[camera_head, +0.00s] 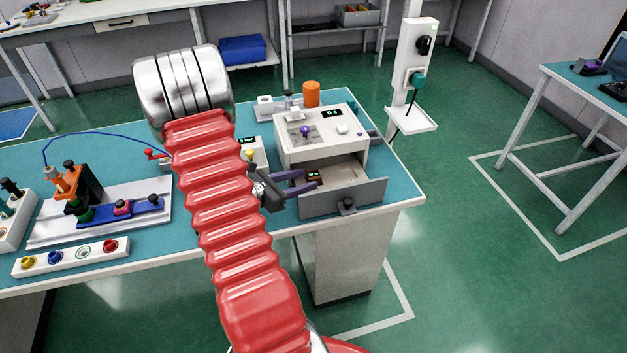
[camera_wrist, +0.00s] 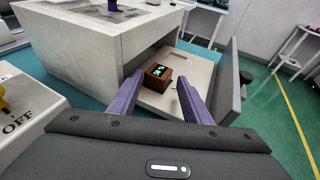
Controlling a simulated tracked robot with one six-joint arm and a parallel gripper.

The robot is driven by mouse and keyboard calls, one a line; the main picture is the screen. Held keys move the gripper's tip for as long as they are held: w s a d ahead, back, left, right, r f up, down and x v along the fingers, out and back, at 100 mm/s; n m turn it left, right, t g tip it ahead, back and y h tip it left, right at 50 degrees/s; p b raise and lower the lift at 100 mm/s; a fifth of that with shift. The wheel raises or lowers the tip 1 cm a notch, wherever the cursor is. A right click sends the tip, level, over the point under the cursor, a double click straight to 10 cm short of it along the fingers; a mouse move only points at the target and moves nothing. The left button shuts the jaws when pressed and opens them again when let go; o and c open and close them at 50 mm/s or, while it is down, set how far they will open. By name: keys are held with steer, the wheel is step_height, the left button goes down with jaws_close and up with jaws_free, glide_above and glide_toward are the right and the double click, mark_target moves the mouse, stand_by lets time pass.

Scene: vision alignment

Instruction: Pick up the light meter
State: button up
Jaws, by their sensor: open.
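The light meter (camera_wrist: 157,77) is a small brown box with a lit green display. It lies inside the open drawer (camera_wrist: 205,77) of a white cabinet; it also shows in the head view (camera_head: 313,176). My gripper (camera_wrist: 157,95) is open, with its two purple fingers apart and pointing toward the meter. In the wrist view the meter appears between and beyond the fingertips, with nothing held. In the head view my gripper (camera_head: 305,180) reaches in from the left at the drawer, its fingertips close to the meter.
The white cabinet (camera_head: 318,140) stands above and behind the drawer. The drawer front (camera_head: 352,199) has a dark knob. A white box marked OFF (camera_wrist: 25,115) with a yellow knob is at the left of the wrist view. An orange cylinder (camera_head: 312,94) stands behind the cabinet.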

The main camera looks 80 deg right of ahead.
mark_target(313, 174)
steer(key=shift+x, duration=2.6)
steer(key=shift+r, duration=0.1)
steer(key=c, duration=0.7)
steer(key=shift+r, duration=0.1)
steer(key=shift+w+r, duration=0.1)
steer(key=shift+r, duration=0.5)
steer(key=w+a, duration=0.1)
steer(key=a, duration=0.1)
steer(key=w+a, duration=0.3)
steer(key=a, duration=0.1)
steer(key=shift+w+a, duration=0.1)
steer(key=shift+w, duration=0.25)
step_height(313, 174, up, 14)
steer(key=shift+f, duration=0.15)
